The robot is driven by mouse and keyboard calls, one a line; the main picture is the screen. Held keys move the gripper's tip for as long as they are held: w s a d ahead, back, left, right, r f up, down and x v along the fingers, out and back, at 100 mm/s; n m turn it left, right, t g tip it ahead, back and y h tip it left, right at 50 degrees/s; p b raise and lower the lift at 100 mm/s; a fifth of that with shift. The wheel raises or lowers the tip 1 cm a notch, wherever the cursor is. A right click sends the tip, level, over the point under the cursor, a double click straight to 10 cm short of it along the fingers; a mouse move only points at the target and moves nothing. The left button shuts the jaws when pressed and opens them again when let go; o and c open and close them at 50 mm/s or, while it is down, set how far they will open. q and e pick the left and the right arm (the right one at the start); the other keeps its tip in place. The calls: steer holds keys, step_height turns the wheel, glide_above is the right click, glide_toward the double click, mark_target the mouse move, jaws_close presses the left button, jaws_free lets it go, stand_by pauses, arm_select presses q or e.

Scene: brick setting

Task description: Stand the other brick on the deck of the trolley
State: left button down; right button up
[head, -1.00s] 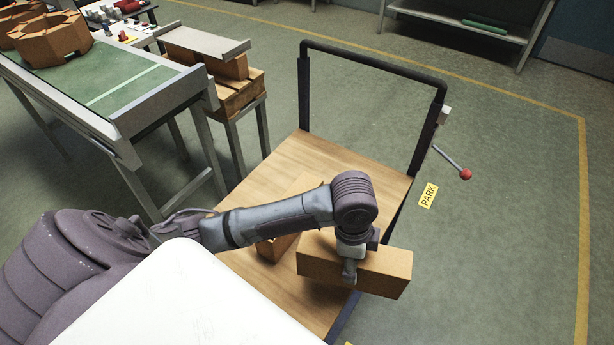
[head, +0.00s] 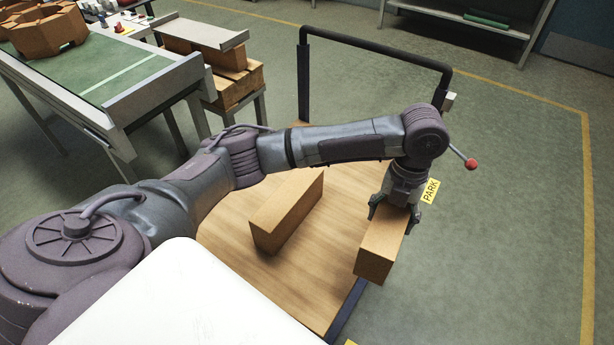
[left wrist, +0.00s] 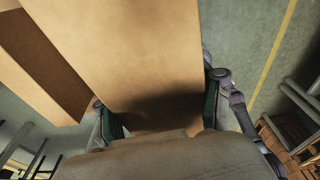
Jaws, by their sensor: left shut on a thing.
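My left gripper (head: 393,208) is shut on a tan brick (head: 378,250), which extends toward the camera at the right edge of the trolley deck. I cannot tell whether it touches the deck. In the left wrist view the held brick (left wrist: 135,50) fills the middle, with a green-padded finger on each side. A second tan brick (head: 287,212) lies on the wooden deck (head: 240,215) of the trolley, left of the held one and apart from it. That brick also shows at the left of the left wrist view (left wrist: 45,65). My right gripper is not in view.
The trolley's dark push handle (head: 375,43) rises at the deck's far end. A red-knobbed lever (head: 470,163) and a yellow PARK label (head: 430,191) are at the right. A green-topped table (head: 100,75) and a stand with stacked bricks (head: 235,85) are at the left.

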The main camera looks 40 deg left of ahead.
arm_select(q)
steer(key=shift+w+r+m, duration=0.3)
steer(key=shift+r+m, duration=0.05)
steer(key=shift+m, duration=0.35)
steer(key=p, duration=0.1)
glide_above(332, 243)
step_height(332, 243, down, 7)
steer(key=shift+w+f+p, duration=0.1)
steer(key=shift+f+p, duration=0.2)
steer(key=shift+f, duration=1.75)
steer(key=shift+c, duration=0.9)
jaws_free()
steer(key=shift+f, duration=0.15)
step_height(332, 243, up, 12)
steer(key=w, duration=0.1)
steer(key=shift+w+b, duration=0.15)
steer(key=shift+b, duration=0.15)
steer(key=shift+a, duration=0.1)
